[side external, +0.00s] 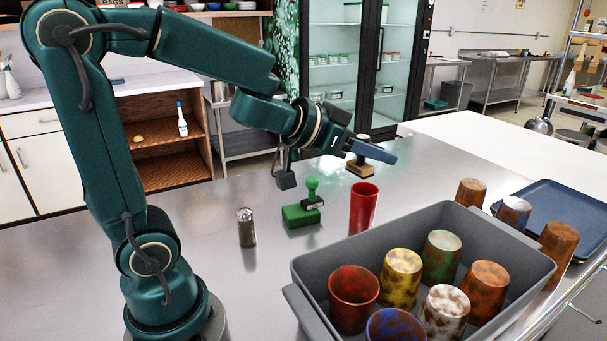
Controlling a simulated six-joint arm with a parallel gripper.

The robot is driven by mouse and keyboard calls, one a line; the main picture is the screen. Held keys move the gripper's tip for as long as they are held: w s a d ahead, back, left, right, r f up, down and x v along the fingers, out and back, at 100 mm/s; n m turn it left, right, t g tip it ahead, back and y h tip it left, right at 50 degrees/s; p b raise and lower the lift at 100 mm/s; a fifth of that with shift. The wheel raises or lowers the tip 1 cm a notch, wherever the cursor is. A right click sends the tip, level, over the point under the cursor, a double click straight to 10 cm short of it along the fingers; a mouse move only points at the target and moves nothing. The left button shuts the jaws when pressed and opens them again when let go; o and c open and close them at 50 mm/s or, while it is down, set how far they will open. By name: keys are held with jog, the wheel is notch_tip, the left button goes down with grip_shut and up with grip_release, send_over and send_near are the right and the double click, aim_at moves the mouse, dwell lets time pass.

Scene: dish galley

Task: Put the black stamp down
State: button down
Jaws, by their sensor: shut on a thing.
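My gripper (376,150) reaches out over the steel counter in the side external view, right of the green stamp. It is shut on a stamp with a dark handle and a wooden base (360,170), which I take to be the black stamp. The bluish jaw crosses in front of the handle and hides part of it. The stamp is roughly upright, with its base low, close to the counter. I cannot tell whether the base touches the surface.
A green stamp (313,192) stands at a green pad (297,216). Nearby are a shaker (246,227) and a red cup (363,209). A grey bin (310,269) of mottled cups fills the front right; a blue tray (574,215) lies beyond. The counter's left part is clear.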

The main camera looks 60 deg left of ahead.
jog(key=a+f+m+g+h, duration=0.3)
jog(key=a+f+m+h, duration=0.25)
jog(key=a+h, duration=0.2)
jog(key=s+a+f+m+g+h, duration=0.1)
jog(key=s+a+f+m, duration=0.15)
jog(key=s, duration=0.35)
jog(key=s+a+f+m+g+h, duration=0.1)
jog(key=s+a+f+m+g, duration=0.15)
jog(key=s, duration=0.25)
jog(key=shift+t, duration=0.35)
jog(key=x, duration=0.8)
jog(key=w+a+f+x, duration=0.1)
jog(key=x, duration=0.3)
jog(key=shift+a, duration=0.15)
jog(key=shift+f, duration=2.1)
jog(key=shift+f, duration=0.1)
